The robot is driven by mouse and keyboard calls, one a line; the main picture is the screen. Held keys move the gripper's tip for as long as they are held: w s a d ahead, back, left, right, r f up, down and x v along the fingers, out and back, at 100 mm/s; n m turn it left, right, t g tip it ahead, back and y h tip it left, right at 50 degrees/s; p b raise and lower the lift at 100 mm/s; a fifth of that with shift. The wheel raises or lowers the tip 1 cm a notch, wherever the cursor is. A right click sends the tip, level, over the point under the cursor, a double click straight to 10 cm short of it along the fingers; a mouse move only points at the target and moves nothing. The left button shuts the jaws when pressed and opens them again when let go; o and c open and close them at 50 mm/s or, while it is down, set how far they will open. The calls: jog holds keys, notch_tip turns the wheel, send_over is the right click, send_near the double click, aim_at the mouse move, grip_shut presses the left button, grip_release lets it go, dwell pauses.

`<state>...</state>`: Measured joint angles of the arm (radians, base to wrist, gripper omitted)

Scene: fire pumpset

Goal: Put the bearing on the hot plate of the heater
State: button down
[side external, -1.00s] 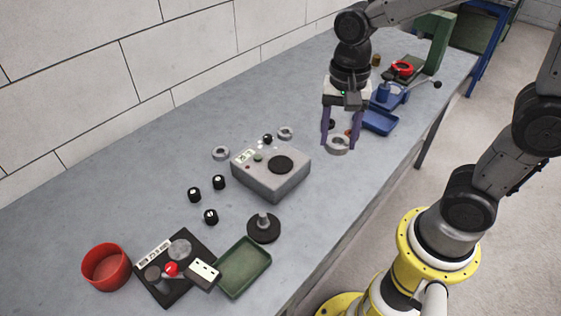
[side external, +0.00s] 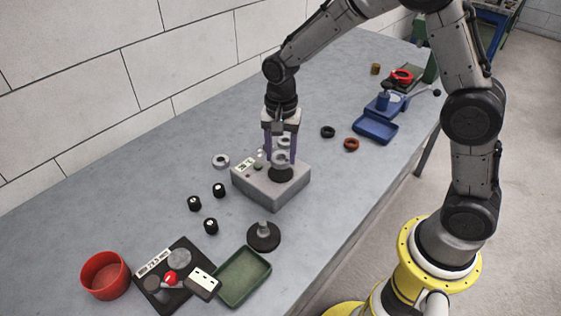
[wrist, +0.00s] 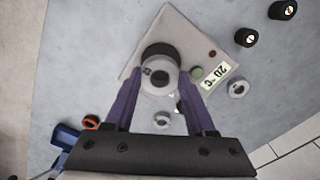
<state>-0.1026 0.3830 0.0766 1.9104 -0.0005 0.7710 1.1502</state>
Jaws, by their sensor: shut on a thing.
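My gripper (side external: 281,153) is shut on a grey metal ring, the bearing (side external: 281,159), and points down at the heater. The bearing also shows between the fingers in the wrist view (wrist: 160,76). The heater (side external: 258,190) is a grey box with a display reading about 20 °C (wrist: 217,78). Its round black hot plate (side external: 281,175) lies directly under the bearing in the side view. In the wrist view the bearing covers part of the plate (wrist: 159,50). The bearing looks slightly above the plate; I cannot tell the exact gap.
A grey ring (side external: 220,161) lies left of the heater; another (wrist: 162,120) lies behind it. Several black weights (side external: 194,203) stand left. A black stand (side external: 263,236) and green tray (side external: 243,275) are in front. A black ring (side external: 328,131) and red ring (side external: 351,144) lie right, near a blue tray (side external: 375,129).

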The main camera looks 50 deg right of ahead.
aim_at(280, 172)
jog(key=shift+w+f, duration=0.1)
jog(key=shift+f, duration=1.55)
jog(key=shift+f, duration=0.15)
jog(key=shift+c, duration=1.2)
grip_release()
notch_tip(280, 172, up, 12)
jog(key=shift+r, duration=0.25)
